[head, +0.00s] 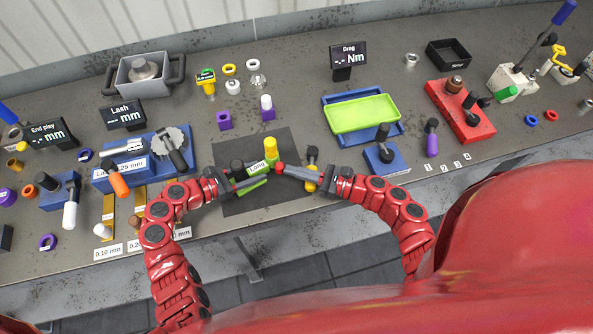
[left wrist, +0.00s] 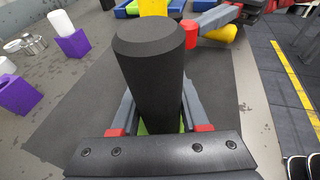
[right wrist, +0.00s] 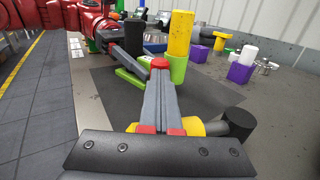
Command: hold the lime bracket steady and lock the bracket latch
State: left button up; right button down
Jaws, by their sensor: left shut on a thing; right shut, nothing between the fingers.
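The lime bracket (head: 254,182) lies on the dark mat, with a black post (left wrist: 150,65) upright on its left part. My left gripper (head: 235,184) is shut around that post; the lime shows beneath it in the left wrist view (left wrist: 145,128). A yellow cylinder (right wrist: 180,34) stands upright on a lime block (right wrist: 177,69) at the bracket's right end. I cannot tell which part is the latch.
The dark mat (head: 285,145) has free room behind the bracket. Purple blocks (head: 224,119) stand beyond it. A blue fixture (head: 380,158) is to the right, near a lime tray (head: 361,113). A blue gauge block (head: 140,178) is to the left.

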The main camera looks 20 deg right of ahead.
jog(key=v, duration=1.4)
jog(key=shift+f, duration=0.1)
pick_arm(q)
jog(key=o, duration=1.1)
